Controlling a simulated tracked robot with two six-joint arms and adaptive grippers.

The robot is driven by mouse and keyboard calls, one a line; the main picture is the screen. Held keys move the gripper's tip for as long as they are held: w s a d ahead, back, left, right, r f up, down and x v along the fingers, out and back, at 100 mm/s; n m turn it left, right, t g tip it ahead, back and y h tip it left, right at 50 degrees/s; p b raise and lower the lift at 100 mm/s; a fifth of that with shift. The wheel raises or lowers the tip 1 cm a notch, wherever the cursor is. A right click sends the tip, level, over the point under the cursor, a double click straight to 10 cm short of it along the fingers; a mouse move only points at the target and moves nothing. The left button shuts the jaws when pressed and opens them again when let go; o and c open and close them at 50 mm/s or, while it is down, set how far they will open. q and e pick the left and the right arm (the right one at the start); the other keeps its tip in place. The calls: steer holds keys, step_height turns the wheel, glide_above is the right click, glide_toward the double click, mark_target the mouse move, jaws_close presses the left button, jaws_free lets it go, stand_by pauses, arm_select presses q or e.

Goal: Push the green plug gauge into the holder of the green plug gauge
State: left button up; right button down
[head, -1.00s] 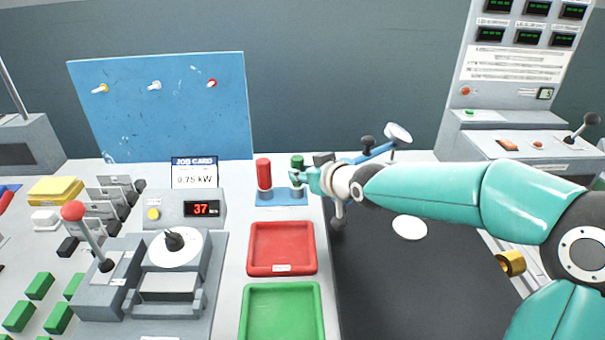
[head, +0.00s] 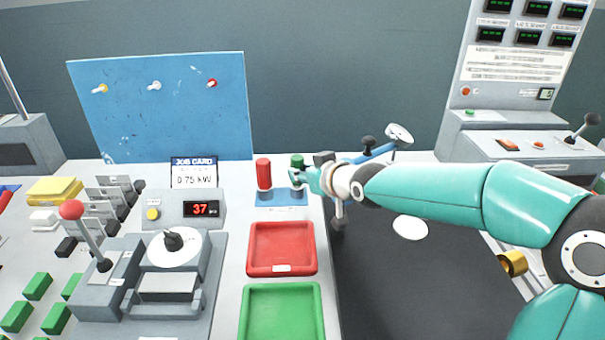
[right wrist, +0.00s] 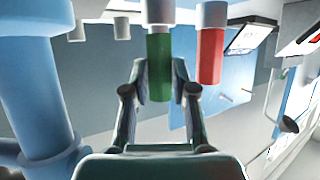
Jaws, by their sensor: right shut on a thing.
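The green plug gauge (head: 297,161) stands upright at the back of the bench, beside the red plug gauge (head: 264,174). In the right wrist view the green gauge (right wrist: 160,68) is between the fingers of my right gripper (right wrist: 158,80), which is shut on it. In the head view my right gripper (head: 298,178) hides its lower part. The holder is a blue base (head: 281,200) with grey cups; the green gauge's end meets its grey cup (right wrist: 160,12). How deep it sits is hard to tell. My left gripper is not in view.
A red tray (head: 251,250) and a green tray (head: 245,310) lie in front of the holder. A dark mat (head: 400,290) lies under my right arm. A blue-handled tool (head: 376,153) is just right of my gripper. A job card (head: 194,174) stands left.

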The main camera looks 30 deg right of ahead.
steer(key=shift+d+f, duration=0.15)
steer(key=shift+r, duration=0.25)
stand_by(0.5)
steer(key=c, duration=0.9)
jaws_free()
steer(key=shift+r, duration=0.15)
steer(key=shift+o, duration=0.2)
steer(key=shift+r, duration=0.1)
steer(key=shift+s+d+r, duration=0.1)
steer(key=shift+s+r, duration=0.05)
steer(key=shift+s, duration=0.45)
steer(key=s, duration=1.2)
steer(key=shift+s+d+r, duration=0.1)
steer(key=shift+s+d, duration=0.05)
steer(key=shift+s, duration=0.6)
